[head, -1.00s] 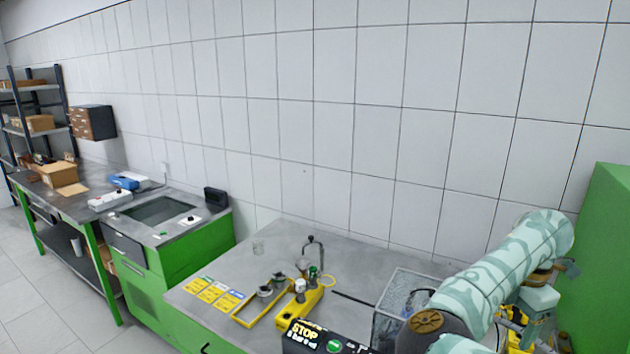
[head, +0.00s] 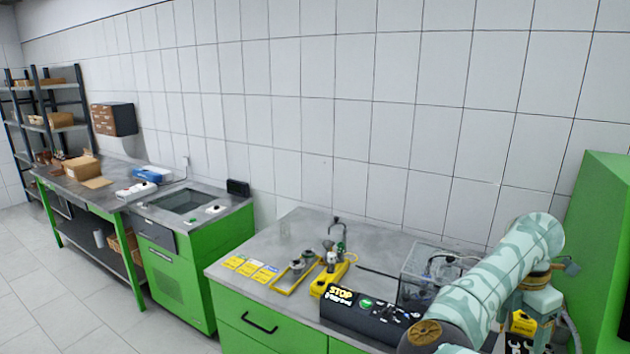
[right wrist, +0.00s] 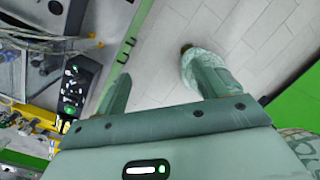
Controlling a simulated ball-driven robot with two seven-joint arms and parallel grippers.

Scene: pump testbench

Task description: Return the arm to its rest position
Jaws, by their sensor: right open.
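My right arm (head: 490,290) comes in at the lower right of the head view, bent beside the pump bench (head: 262,232). Its gripper cannot be made out there. In the right wrist view my right gripper (right wrist: 156,65) is open, its two fingers wide apart with nothing between them. Pale floor tiles lie behind the fingers. The bench's dark control panel (right wrist: 75,88) is to their left and apart from them. My left gripper is not in view.
A clear box (head: 418,268), a black STOP panel (head: 368,314) and a yellow pump stand (head: 330,279) are on the bench near my arm. A green cabinet (head: 602,240) stands close on the right. The floor (head: 60,300) at left is open.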

